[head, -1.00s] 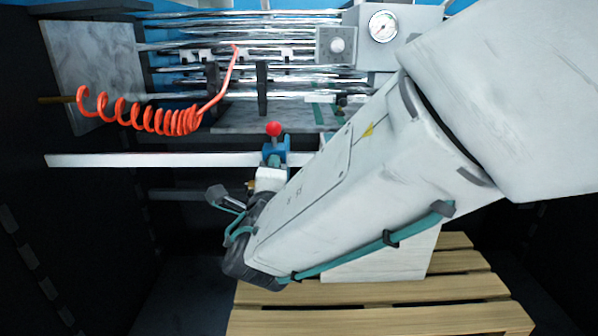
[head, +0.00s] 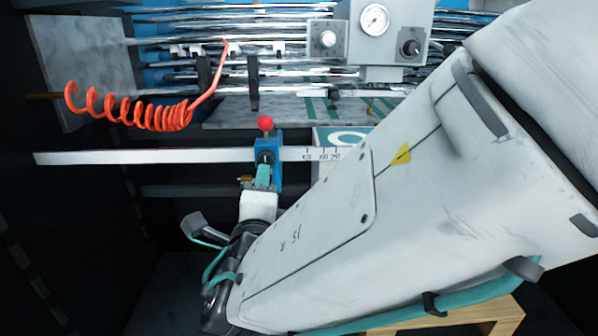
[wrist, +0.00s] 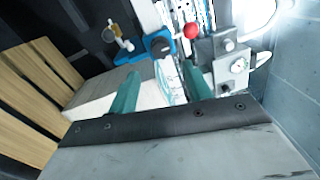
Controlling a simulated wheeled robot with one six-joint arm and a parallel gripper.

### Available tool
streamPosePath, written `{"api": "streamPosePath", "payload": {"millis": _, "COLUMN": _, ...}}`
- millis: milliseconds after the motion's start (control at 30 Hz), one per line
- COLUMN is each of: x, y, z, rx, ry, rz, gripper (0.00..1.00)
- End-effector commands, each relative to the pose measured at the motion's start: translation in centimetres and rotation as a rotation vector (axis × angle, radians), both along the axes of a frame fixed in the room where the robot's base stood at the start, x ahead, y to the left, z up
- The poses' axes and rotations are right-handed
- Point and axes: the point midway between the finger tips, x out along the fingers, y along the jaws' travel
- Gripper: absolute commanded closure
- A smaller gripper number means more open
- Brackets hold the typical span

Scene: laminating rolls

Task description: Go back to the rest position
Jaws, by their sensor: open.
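My gripper (head: 263,176) is in the middle of the head view, at the end of my white arm, just below a blue clamp (head: 268,150) with a red knob (head: 265,123). In the wrist view my gripper (wrist: 160,72) shows two teal fingers spread apart with nothing held between them. The blue clamp (wrist: 160,47) and the red knob (wrist: 191,30) lie beyond the fingertips there. I cannot tell whether a finger touches the clamp. My arm hides much of the lower right of the head view.
The clamp sits on a long scale bar (head: 150,157). Behind it are shiny rollers (head: 300,78), a coiled orange hose (head: 150,116) and a control box with a gauge (head: 373,20). Wooden pallet slats (head: 470,316) show below my arm. Dark space lies at the left.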

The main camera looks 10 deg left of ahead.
Motion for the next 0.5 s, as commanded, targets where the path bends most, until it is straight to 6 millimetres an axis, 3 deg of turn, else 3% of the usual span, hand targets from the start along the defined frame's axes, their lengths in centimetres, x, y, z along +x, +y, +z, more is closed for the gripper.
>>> {"api": "streamPosePath", "payload": {"millis": 367, "x": -0.17, "y": -0.07, "z": -0.01, "rx": 0.014, "ry": 0.003, "rz": 0.0, "gripper": 0.51}}
{"api": "streamPosePath", "payload": {"millis": 500, "x": -0.04, "y": -0.55, "z": -0.36, "rx": 0.154, "ry": 0.052, "rz": -0.017, "gripper": 0.51}}
